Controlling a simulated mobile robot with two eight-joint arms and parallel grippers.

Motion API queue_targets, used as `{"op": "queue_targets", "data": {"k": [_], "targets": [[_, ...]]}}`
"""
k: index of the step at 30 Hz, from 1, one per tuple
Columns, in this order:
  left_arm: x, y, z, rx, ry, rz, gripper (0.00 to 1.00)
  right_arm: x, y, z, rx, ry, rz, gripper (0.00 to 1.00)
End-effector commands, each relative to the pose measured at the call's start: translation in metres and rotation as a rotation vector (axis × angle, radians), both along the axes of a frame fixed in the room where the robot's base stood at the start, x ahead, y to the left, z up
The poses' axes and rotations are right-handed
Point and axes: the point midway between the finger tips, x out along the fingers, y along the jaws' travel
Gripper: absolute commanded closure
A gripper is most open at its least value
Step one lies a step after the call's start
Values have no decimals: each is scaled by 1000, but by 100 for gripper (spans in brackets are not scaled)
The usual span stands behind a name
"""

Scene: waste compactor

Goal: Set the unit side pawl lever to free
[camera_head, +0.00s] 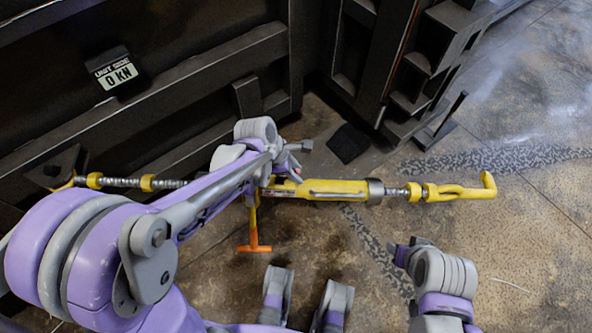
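A yellow ratchet turnbuckle (335,190) lies stretched from the dark unit wall at the left to a yellow hook (487,187) at the right. An orange T-shaped handle (254,240) hangs from its middle toward the floor. My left gripper (284,168) is at the turnbuckle's ratchet part, just above the orange handle. My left arm and gripper cover that part, so I cannot make out the unit side pawl lever or its setting. Whether the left fingers are open or touch anything is unclear. My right gripper (402,252) is low at the right, apart from the turnbuckle, its fingers unclear.
A display reading "UNIT SIDE 0 KN" (119,75) is on the dark metal wall (200,85) at upper left. A threaded rod (120,182) runs left from the ratchet. A dark frame (405,60) stands behind. The concrete floor (530,240) at right is open.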

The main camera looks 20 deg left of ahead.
Motion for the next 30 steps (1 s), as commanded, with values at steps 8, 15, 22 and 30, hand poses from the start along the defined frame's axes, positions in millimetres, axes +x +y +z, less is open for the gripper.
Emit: {"op": "queue_targets", "data": {"k": [8, 15, 22, 30], "targets": [[0, 0, 0, 0, 0, 0, 100, 0, 0, 0, 0, 0, 0, 50], [0, 0, 0, 0, 0, 0, 100, 0, 0, 0, 0, 0, 0, 50], [0, 0, 0, 0, 0, 0, 100, 0, 0, 0, 0, 0, 0, 50], [0, 0, 0, 0, 0, 0, 100, 0, 0, 0, 0, 0, 0, 50]]}}
